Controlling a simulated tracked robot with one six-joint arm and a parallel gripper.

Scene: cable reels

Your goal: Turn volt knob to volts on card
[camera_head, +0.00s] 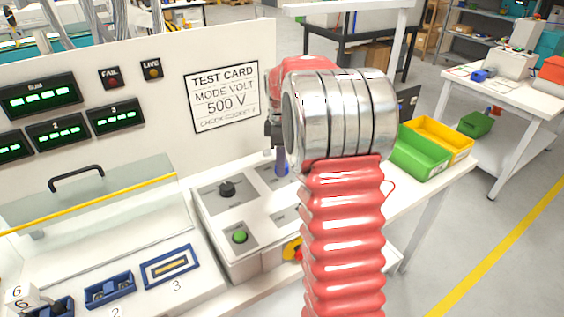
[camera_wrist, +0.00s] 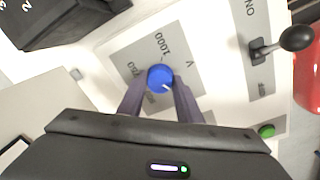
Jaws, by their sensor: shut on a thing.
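The volt knob is blue and sits on a grey plate marked V in the wrist view (camera_wrist: 160,75). A 1000 label stands above it; another label to its left is hard to read. Its white pointer mark faces the lower right. My gripper (camera_wrist: 159,88) has its two dark fingers shut on the knob from both sides. The knob also shows in the head view (camera_head: 282,170), below my wrist and partly hidden by my arm. The white test card (camera_head: 222,97) on the back panel reads MODE VOLT 500 V, with a smaller line below.
The control box has a black knob (camera_head: 228,188) and a green button (camera_head: 240,237). A black ball-ended lever (camera_wrist: 294,38) is near an ON label. A clear cover with a yellow edge (camera_head: 95,210) and blue sockets are at left. Green (camera_head: 418,152) and yellow bins stand right.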

